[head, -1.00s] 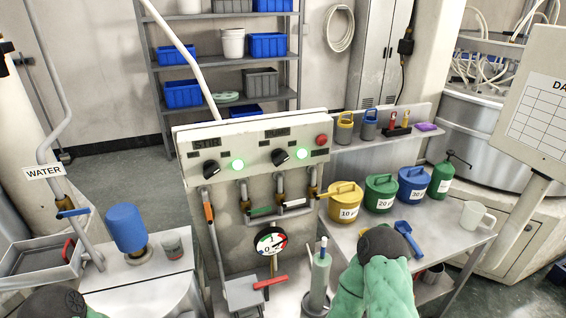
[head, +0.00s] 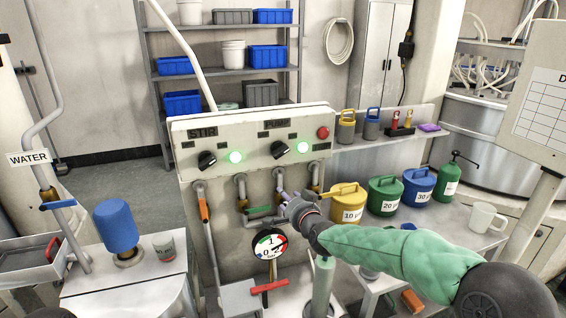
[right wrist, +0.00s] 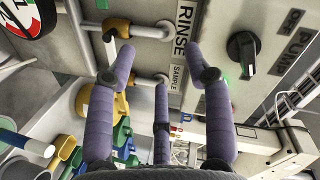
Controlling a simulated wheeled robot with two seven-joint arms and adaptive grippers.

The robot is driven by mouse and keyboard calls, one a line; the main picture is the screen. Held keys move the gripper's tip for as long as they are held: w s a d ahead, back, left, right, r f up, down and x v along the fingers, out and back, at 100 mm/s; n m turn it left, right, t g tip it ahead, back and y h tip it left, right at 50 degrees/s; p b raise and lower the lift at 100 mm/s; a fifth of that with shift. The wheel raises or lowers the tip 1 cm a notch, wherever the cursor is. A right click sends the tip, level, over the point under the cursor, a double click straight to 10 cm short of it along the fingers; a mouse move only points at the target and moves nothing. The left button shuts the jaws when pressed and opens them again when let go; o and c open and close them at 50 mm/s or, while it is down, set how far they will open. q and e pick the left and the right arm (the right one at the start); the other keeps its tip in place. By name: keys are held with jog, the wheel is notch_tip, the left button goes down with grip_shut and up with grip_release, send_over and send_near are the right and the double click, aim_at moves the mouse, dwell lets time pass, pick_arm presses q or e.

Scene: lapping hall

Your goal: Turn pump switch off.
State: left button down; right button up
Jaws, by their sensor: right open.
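The pump switch (head: 280,149) is a black rotary knob under the PUMP label on the beige panel. The green lamp (head: 303,148) to its right is lit. In the right wrist view the knob (right wrist: 243,52) is at the upper right, beside the PUMP label, seen rotated. My right gripper (head: 290,205) is in front of the pipes below the knob, apart from it. In the right wrist view its purple fingers (right wrist: 160,75) are spread and empty, with the knob outside them to the right. My left gripper is not in view.
The STIR knob (head: 206,160) and its lit green lamp (head: 235,157) are on the panel's left. A red button (head: 322,132) is at the upper right. Pipes with valves and a round gauge (head: 269,243) sit below. Lidded cans, including a yellow one (head: 347,203), stand right.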

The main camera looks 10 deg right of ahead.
aim_at(283, 153)
notch_tip(283, 153, up, 10)
jog(key=d+m+t+b, duration=0.1)
jog(key=d+m+t, duration=0.1)
jog(key=t, duration=0.1)
jog(key=shift+h, duration=0.4)
jog(key=shift+w+a+r+b, duration=0.1)
jog(key=shift+w+a+b, duration=0.05)
jog(key=shift+w, duration=1.5)
jog(key=shift+w+a+r+b, duration=0.1)
jog(key=shift+w+a, duration=0.1)
jog(key=shift+w, duration=1.5)
jog(key=shift+w+a+b, duration=0.15)
jog(key=shift+w, duration=1.5)
jog(key=shift+n, duration=0.3)
grip_shut()
